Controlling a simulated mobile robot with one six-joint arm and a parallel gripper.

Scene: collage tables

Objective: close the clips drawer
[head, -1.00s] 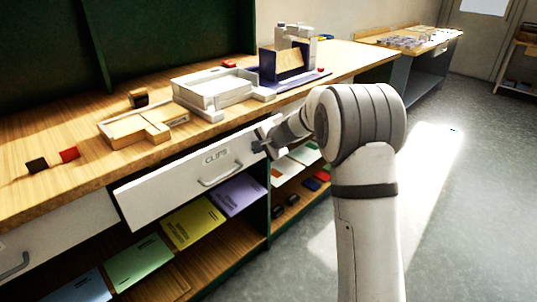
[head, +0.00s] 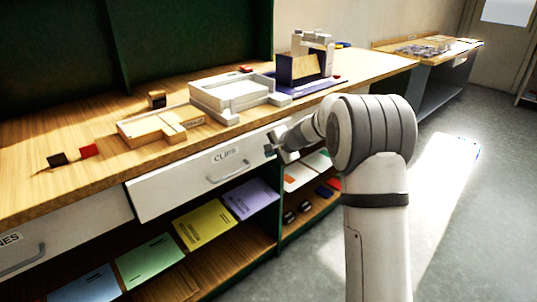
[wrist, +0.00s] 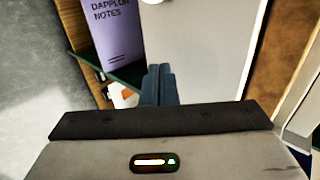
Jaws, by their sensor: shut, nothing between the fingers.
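The clips drawer (head: 185,182) is a white front labelled CLIPS with a curved metal handle (head: 228,173), under the wooden worktop. It looks nearly flush with the worktop edge; I cannot tell whether a small gap is left. My gripper (head: 270,151) is at the drawer front's right end, to the right of the handle. In the wrist view my gripper (wrist: 160,70) has its two dark fingers together, empty, with the tips against or just before the white drawer front (wrist: 205,50). Whether they touch it is hard to tell.
Another white drawer (head: 65,235) is at the left. The shelf below holds purple, yellow, green and blue booklets (head: 205,225). The worktop (head: 60,190) carries a white tray (head: 232,92), a wooden tray (head: 150,127) and small blocks. Floor at right is clear.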

